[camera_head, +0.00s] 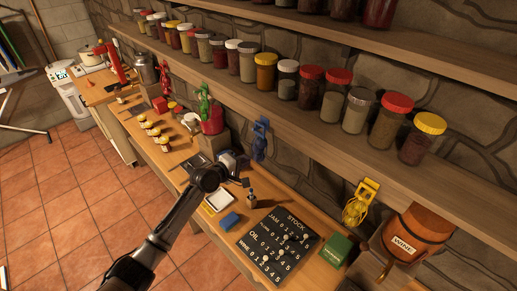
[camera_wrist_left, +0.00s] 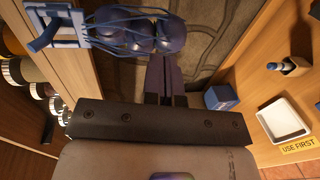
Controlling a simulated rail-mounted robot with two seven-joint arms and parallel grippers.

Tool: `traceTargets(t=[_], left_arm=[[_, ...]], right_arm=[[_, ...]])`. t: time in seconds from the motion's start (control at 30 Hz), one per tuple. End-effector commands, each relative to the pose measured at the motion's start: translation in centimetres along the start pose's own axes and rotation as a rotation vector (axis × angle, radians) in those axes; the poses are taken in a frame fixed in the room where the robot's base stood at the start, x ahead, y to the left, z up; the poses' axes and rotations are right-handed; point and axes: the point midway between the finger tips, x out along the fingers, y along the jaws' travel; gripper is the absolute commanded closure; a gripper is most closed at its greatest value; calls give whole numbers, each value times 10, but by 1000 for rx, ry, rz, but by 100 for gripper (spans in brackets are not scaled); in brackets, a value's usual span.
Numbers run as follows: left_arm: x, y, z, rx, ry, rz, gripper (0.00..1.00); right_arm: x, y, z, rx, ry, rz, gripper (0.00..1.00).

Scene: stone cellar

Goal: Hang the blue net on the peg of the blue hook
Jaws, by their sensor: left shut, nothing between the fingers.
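The blue hook (camera_head: 262,124) is fixed on the front edge of the lower shelf; it also shows at the upper left of the left wrist view (camera_wrist_left: 62,28). The blue net (camera_head: 259,150), with dark round things in it, hangs just below the hook. In the left wrist view the net (camera_wrist_left: 140,35) has strands reaching to the hook; whether its loop is over the peg is hard to tell. My left gripper (camera_wrist_left: 167,75) is shut and empty, close beside the net. My right gripper is not in view.
Red and green (camera_head: 203,100) hooks sit further left on the shelf edge, a yellow hook with a yellow net (camera_head: 356,208) to the right. Jars line the shelf (camera_head: 300,122). A stock board (camera_head: 278,250), blue block (camera_head: 230,221) and green box (camera_head: 336,250) are on the bench below.

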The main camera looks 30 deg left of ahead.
Motion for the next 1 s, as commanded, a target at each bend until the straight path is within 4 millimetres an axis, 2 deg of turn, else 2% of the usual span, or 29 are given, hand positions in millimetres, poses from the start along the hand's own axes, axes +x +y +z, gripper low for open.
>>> traceTargets(t=[1.0], left_arm=[[13, 2, 0, 0, 1, 0, 100]], right_arm=[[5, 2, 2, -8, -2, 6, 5]])
